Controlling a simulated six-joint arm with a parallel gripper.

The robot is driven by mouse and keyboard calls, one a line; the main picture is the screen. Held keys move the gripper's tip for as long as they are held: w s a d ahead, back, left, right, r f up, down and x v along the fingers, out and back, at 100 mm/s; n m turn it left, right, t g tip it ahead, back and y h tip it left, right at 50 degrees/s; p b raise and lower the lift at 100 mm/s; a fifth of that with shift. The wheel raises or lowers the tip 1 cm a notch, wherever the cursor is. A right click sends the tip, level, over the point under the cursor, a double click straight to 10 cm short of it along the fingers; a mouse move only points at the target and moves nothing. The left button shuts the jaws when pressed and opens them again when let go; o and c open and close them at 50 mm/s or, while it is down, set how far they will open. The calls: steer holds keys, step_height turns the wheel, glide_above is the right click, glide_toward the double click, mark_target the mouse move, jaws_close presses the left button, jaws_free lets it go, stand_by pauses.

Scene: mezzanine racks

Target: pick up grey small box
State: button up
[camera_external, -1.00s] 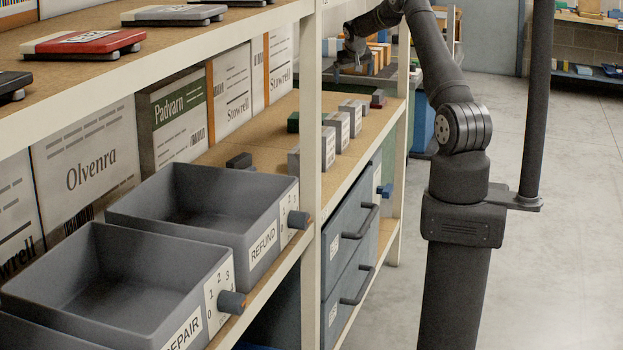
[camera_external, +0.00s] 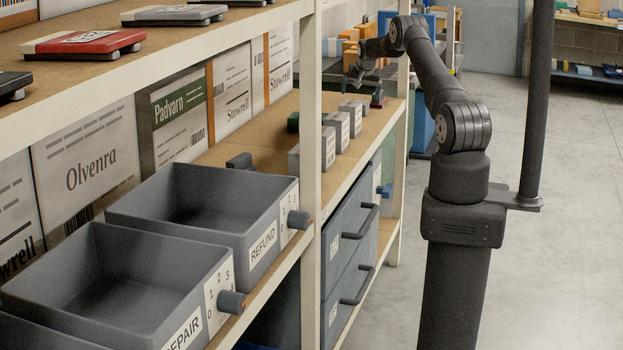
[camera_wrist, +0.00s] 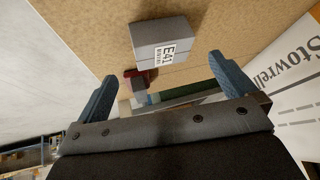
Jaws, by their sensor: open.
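Several small grey boxes with white labels stand in a row on the shelf, including one nearest the camera (camera_external: 307,158), one in the middle (camera_external: 338,130) and one farther back (camera_external: 352,113). In the wrist view a grey box (camera_wrist: 158,35) labelled "E41" lies ahead of the fingers on the brown board, apart from them. I cannot tell which box of the row it is. My gripper (camera_external: 361,80) is above the far end of the row. In the wrist view my gripper (camera_wrist: 163,92) is open, with nothing between its fingers.
A dark red item (camera_external: 377,97) stands at the shelf's far end, and a dark green one (camera_external: 293,122) behind the boxes. White cartons (camera_external: 231,92) line the back.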

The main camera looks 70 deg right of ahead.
steer(key=shift+x, duration=3.8)
steer(key=c, duration=0.8)
